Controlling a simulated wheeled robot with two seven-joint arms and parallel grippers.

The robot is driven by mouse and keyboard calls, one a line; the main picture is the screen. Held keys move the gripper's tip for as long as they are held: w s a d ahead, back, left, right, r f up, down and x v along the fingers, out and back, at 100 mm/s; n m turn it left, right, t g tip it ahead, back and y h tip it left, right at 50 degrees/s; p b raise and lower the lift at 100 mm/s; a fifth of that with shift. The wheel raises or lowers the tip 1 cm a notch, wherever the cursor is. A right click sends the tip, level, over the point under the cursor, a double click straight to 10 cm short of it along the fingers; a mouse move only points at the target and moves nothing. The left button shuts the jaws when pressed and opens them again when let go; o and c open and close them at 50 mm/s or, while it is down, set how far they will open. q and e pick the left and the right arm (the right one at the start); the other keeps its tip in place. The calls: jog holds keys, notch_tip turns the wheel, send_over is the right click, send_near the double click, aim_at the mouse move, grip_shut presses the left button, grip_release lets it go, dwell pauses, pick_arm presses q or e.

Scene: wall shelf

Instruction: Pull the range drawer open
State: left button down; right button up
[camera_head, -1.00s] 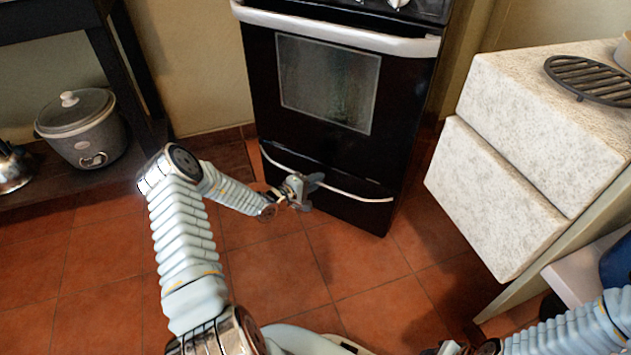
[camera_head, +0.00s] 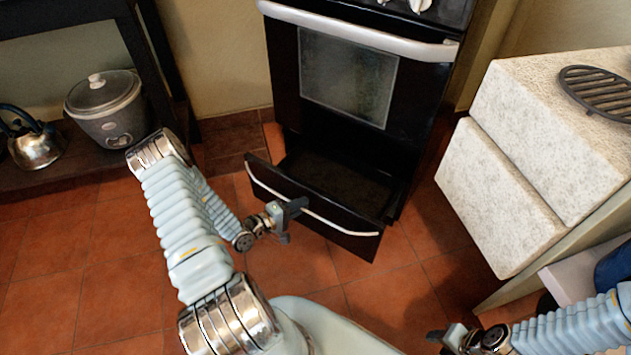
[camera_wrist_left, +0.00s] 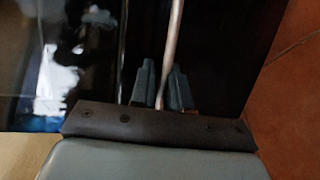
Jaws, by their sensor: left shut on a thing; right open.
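The black range (camera_head: 375,135) stands against the back wall. Its bottom drawer (camera_head: 345,233) is pulled out partway, and the dark inside shows empty in the head view. A pale bar handle (camera_head: 327,220) runs across the drawer front. My left gripper (camera_head: 292,208) is at the left part of this handle and is shut on it. In the left wrist view the bar (camera_wrist_left: 172,50) passes between the two fingers (camera_wrist_left: 160,85). My right gripper (camera_head: 440,340) is low at the right, away from the range, and is open; its fingertips show small and dark.
A white stone-faced cabinet (camera_head: 500,200) with a black grate (camera_head: 600,90) on top stands to the right. A slow cooker (camera_head: 105,110) and a kettle (camera_head: 35,140) sit on a dark shelf at the left. The tiled floor before the drawer is clear.

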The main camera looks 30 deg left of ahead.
pick_arm(q)
jog(key=s, duration=1.1)
jog(key=shift+s, duration=0.1)
jog(key=c, duration=1.2)
grip_release()
jog(key=v, duration=1.3)
jog(key=shift+s+a, duration=0.1)
jog(key=shift+s, duration=0.3)
